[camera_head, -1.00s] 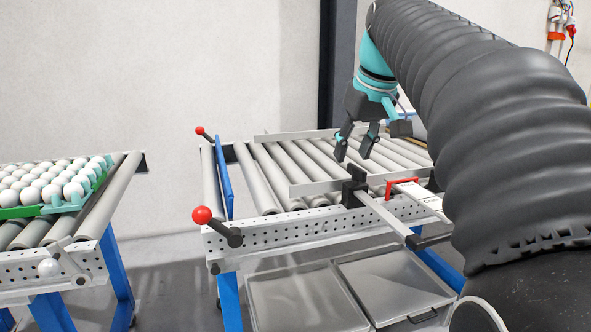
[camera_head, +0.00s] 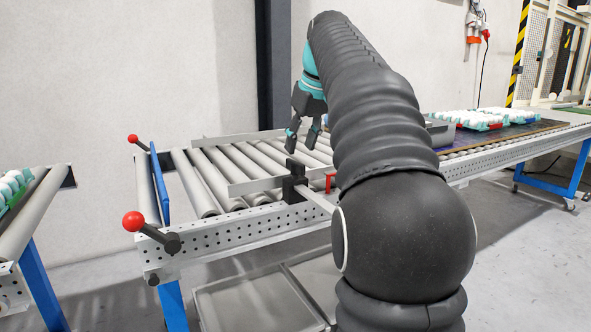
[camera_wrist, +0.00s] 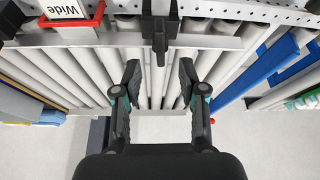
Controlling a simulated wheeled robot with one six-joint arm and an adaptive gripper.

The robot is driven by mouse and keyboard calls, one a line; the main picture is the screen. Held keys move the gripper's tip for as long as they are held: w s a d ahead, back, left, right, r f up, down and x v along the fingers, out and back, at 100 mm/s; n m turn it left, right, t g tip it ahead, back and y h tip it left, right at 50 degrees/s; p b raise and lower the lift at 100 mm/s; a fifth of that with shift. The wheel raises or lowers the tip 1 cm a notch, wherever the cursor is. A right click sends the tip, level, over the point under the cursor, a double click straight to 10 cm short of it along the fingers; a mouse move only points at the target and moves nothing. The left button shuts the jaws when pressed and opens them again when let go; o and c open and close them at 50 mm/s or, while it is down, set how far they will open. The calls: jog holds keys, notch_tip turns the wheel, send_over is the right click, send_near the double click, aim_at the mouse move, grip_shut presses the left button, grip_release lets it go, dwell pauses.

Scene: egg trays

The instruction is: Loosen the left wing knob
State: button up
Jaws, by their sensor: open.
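My gripper (camera_head: 302,145) is open and empty, pointing down over the rollers, above and behind the clamp. In the wrist view my gripper's fingers (camera_wrist: 160,72) are spread on either side below the clamp, apart from it. My arm hides the conveyor right of the clamp.
A red-framed bracket (camera_head: 329,182) is right of the clamp; the wrist view shows its card reading "Wide" (camera_wrist: 66,9). A blue bar (camera_head: 160,183) and red-ball levers (camera_head: 133,221) stand at the conveyor's left end. Egg trays (camera_head: 480,120) sit far right.

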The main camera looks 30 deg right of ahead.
aim_at(295, 162)
jog(key=b+x, duration=0.1)
jog(key=x, duration=0.5)
jog(key=shift+w+f, duration=0.1)
grip_shut()
